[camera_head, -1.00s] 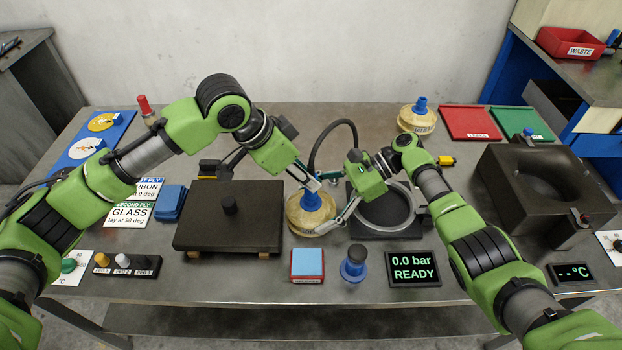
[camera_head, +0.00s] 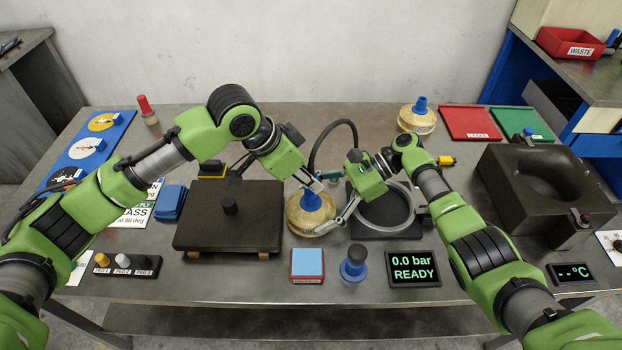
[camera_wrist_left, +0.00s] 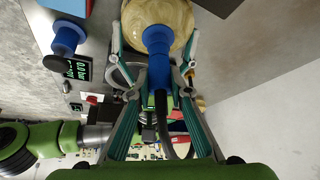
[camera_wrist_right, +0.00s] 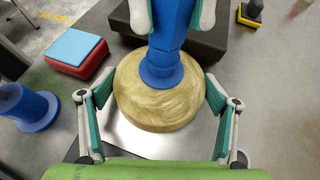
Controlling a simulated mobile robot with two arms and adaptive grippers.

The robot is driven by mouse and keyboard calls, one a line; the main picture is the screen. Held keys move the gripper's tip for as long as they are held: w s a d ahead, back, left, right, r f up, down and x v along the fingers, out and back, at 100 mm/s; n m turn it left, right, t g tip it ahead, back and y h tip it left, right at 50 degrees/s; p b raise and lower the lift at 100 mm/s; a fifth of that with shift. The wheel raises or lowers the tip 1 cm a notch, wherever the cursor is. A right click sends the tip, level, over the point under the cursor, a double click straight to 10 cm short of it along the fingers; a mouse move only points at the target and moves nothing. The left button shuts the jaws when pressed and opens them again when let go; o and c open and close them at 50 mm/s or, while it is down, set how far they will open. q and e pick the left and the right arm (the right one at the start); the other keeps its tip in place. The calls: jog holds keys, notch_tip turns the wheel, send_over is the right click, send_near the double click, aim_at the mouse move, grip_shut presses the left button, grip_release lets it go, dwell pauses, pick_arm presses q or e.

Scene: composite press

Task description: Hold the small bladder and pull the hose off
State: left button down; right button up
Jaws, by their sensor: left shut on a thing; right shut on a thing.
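The small bladder (camera_head: 306,222) is a tan, rounded body with a blue neck (camera_head: 312,199), upright on the table. My right gripper (camera_head: 327,203) is shut on the bladder's tan body, with one finger on each side in the right wrist view (camera_wrist_right: 158,100). My left gripper (camera_head: 313,184) is shut on the blue fitting (camera_wrist_left: 158,45) above the body. The black hose (camera_head: 333,128) arches up behind the bladder. In the left wrist view the hose (camera_wrist_left: 162,108) runs into the blue fitting. The exact joint between hose and neck is partly hidden by my left fingers.
A dark plate (camera_head: 228,232) lies left of the bladder. A metal ring (camera_head: 408,222) on a dark base lies right, under my right arm. A red-and-blue block (camera_head: 307,264), a blue knob (camera_head: 354,265) and a display (camera_head: 413,268) reading 0.0 bar stand in front. Another bladder (camera_head: 416,124) stands behind.

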aim_at(309, 164)
pick_arm(q)
jog(key=shift+r, duration=0.4)
jog(key=shift+r, duration=2.45)
pick_arm(e)
jog(key=shift+f, duration=0.1)
jog(key=o, duration=0.9)
